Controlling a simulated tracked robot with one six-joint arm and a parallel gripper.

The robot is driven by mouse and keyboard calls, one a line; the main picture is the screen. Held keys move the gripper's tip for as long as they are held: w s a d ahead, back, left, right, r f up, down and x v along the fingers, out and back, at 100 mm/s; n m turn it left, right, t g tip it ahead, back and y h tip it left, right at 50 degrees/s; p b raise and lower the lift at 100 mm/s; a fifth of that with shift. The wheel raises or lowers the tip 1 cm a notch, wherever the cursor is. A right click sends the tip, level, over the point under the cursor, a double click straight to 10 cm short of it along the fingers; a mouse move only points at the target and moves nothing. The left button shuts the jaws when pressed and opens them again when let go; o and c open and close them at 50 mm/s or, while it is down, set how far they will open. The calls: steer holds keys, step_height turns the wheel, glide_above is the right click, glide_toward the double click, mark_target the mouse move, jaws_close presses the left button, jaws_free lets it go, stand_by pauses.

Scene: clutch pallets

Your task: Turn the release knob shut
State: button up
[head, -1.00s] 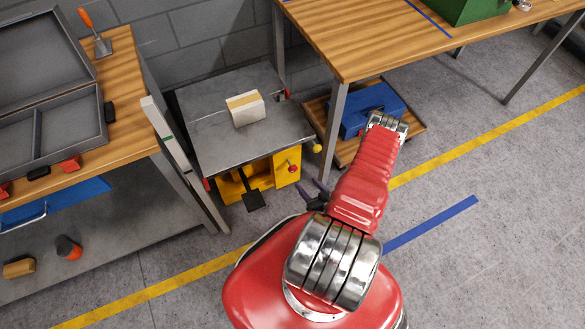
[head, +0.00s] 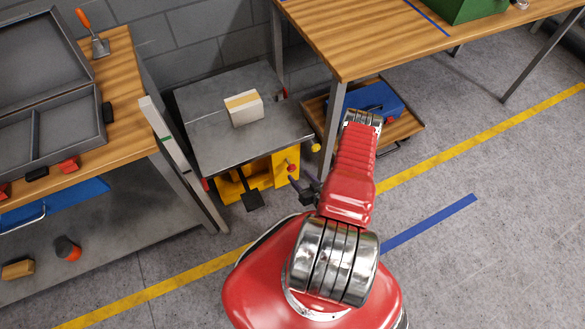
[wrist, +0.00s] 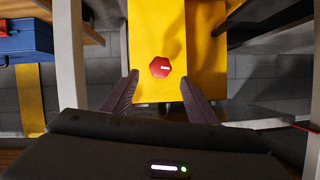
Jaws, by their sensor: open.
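The release knob is a red, several-sided knob (wrist: 160,67) on a yellow panel (wrist: 172,25) in the wrist view. A short white mark on it lies nearly level, towards its right side. In the head view the red knob (head: 292,168) is on the yellow body under a grey lift table (head: 200,140). My gripper (wrist: 159,79) is open and empty. Its two dark fingers point at the panel, one to each side of the knob, with gaps on both sides. In the head view my gripper (head: 305,186) is partly hidden by my arm.
A cream and tan block (head: 244,112) sits on the lift table. A dark pedal (head: 252,201) sticks out below it. Steel bench legs stand on both sides, one (head: 330,130) close to my arm. A blue box (head: 372,102) lies on a wooden pallet at right.

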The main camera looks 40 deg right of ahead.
mark_target(294, 169)
steer(key=x, duration=0.8)
steer(key=shift+c, duration=0.5)
steer(key=c, duration=0.9)
steer(key=shift+s+d, duration=0.1)
steer(key=shift+d, duration=0.15)
steer(key=shift+c, duration=0.3)
